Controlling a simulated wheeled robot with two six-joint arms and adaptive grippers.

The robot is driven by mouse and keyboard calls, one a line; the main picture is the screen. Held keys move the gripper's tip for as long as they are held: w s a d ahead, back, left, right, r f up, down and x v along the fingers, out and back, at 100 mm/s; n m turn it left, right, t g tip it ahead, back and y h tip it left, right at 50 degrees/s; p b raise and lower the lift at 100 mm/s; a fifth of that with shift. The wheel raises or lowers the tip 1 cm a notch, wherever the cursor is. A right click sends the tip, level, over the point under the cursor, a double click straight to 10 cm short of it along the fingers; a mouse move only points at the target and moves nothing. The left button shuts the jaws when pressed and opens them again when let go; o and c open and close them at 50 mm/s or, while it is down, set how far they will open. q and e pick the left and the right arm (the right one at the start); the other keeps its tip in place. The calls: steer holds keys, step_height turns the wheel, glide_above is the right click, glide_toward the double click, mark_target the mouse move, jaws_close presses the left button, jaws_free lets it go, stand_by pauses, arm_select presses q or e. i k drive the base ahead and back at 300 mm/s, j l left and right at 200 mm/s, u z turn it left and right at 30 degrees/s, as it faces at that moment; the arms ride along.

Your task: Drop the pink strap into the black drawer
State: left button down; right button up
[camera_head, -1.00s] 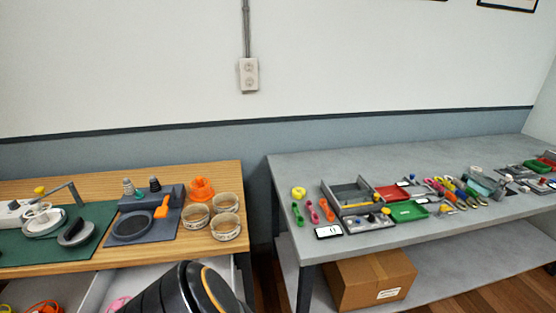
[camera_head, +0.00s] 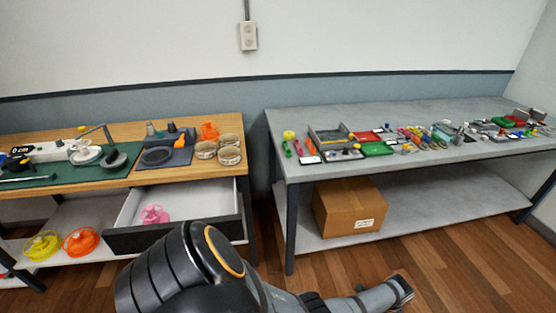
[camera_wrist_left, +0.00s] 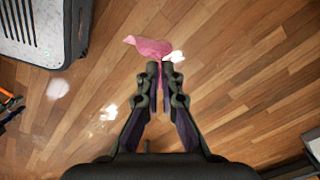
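The drawer with a black front (camera_head: 170,237) stands open under the wooden table in the head view. Its inside is pale, and a pink round, open-framed thing (camera_head: 154,214) lies in it. In the left wrist view, my left gripper (camera_wrist_left: 161,70) points down over the wooden floor. Its fingers are close together on a pink strap (camera_wrist_left: 148,48), which sticks out past the fingertips and shows as a thin strip between them. One of my arms crosses the bottom of the head view, but I cannot tell its gripper state there. My right gripper is not identifiable.
Yellow (camera_head: 42,246) and orange (camera_head: 81,241) round things lie on the shelf left of the drawer. The wooden table (camera_head: 205,170) holds tools and rings. The grey table (camera_head: 300,172) holds many small parts, with a cardboard box (camera_head: 348,208) below. Floor between is open.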

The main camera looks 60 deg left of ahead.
mark_target(213, 202)
steer(key=u, duration=1.75)
